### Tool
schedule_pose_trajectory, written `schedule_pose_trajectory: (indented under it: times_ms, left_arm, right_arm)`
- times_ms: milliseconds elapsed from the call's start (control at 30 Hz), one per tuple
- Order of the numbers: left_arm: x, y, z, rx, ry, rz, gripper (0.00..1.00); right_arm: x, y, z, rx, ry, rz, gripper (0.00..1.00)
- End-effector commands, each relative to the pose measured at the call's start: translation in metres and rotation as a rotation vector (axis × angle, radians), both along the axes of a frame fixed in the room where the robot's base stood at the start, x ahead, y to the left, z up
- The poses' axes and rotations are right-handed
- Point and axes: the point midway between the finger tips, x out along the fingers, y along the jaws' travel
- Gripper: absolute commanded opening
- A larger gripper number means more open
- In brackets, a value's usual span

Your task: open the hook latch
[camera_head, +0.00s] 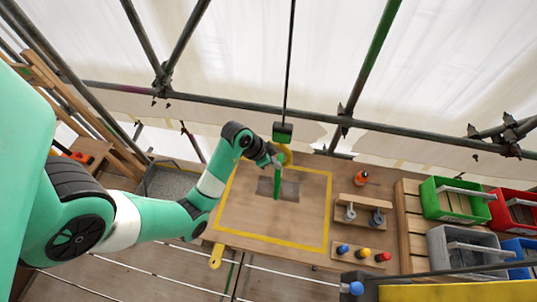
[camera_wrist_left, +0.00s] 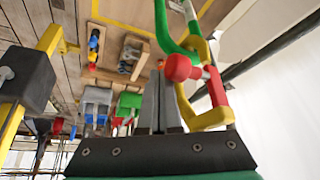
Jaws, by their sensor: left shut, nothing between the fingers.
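A yellow hook (camera_head: 287,154) hangs below a green block (camera_head: 283,132) on a dark cable in the head view. In the left wrist view the yellow hook (camera_wrist_left: 208,118) is close, with a red latch bar (camera_wrist_left: 216,86) across its opening and a red round knob (camera_wrist_left: 179,68) beside it. A green loop (camera_wrist_left: 163,28) shows next to the hook. My left gripper (camera_head: 272,158) is at the hook; its grey fingers (camera_wrist_left: 160,88) are together and empty, just beside the knob. I cannot tell whether they touch it. My right gripper is not in view.
A wooden table with a yellow outlined square (camera_head: 310,215) lies below. At its right are a wooden stand with grey eye fittings (camera_head: 350,213), coloured knobs (camera_head: 363,252) and an orange bottle (camera_head: 361,178). Green, red, grey and blue bins (camera_head: 455,205) stand farther right. Scaffold poles (camera_head: 300,104) cross behind.

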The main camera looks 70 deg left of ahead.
Motion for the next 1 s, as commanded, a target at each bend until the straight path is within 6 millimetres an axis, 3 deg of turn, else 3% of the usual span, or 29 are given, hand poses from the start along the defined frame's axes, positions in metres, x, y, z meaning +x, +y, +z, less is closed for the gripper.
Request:
schedule_pose_trajectory:
  times_ms: [367,1000]
  left_arm:
    - [-0.001,0.001,0.0,0.0,0.0,0.001,0.0]
    - [-0.02,0.011,0.0,0.0,0.0,0.002,0.0]
  right_arm:
    - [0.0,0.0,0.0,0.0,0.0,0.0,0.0]
    - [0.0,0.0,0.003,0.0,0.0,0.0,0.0]
